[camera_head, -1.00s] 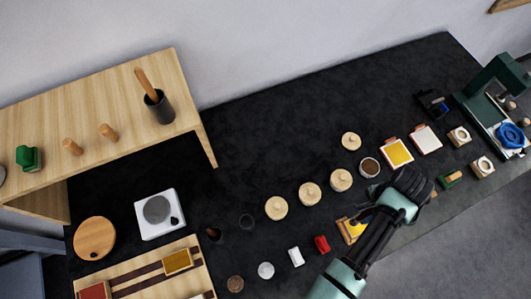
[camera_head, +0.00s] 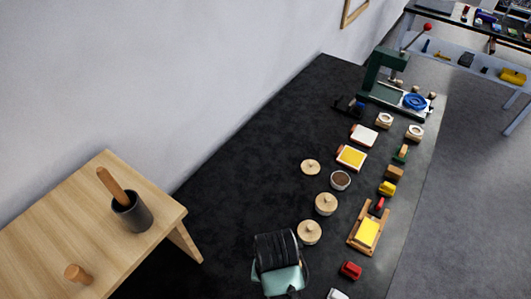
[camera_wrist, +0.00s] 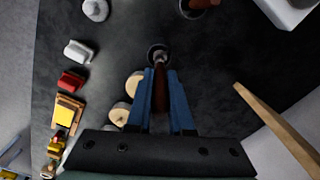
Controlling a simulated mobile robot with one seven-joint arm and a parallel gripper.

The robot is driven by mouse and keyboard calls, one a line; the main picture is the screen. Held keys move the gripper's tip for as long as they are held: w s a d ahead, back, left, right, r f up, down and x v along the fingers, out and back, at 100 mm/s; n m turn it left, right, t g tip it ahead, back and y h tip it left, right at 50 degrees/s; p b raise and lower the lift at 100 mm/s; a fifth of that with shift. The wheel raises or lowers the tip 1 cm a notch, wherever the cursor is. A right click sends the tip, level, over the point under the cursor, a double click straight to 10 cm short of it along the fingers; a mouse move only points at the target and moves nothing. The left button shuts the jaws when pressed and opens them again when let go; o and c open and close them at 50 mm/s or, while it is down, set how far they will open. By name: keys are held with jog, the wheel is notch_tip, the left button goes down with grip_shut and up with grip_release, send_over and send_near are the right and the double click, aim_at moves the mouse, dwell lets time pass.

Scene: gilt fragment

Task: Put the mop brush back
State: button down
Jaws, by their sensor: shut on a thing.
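The mop brush (camera_wrist: 159,92) has a dark reddish-brown handle and a pale metal part near its far end. It lies between the blue fingers of my gripper (camera_wrist: 160,78) in the wrist view, and the gripper is shut on it. Its far end overlaps a small dark round cup (camera_wrist: 153,48); I cannot tell whether it is inside or above it. In the head view my gripper's dark body (camera_head: 277,250) is at the bottom middle, and it hides its fingers, the brush and the cup.
A second dark holder with a brown-handled tool (camera_wrist: 197,7) is at the wrist view's top. Lidded wooden pots (camera_head: 309,232), a yellow block on a wooden tray (camera_head: 367,232) and a red block (camera_head: 351,270) stand nearby. A wooden shelf (camera_head: 60,225) rises left, carrying a dark cup (camera_head: 132,213).

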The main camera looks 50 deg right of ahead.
jog(key=shift+s+d+f, duration=0.1)
jog(key=shift+d+f, duration=0.05)
jog(key=shift+f, duration=0.8)
jog(key=shift+f+p, duration=0.35)
jog(key=shift+f, duration=1.8)
jog(key=shift+f, duration=0.2)
jog(key=c, duration=0.8)
grip_release()
jog(key=shift+r, duration=0.2)
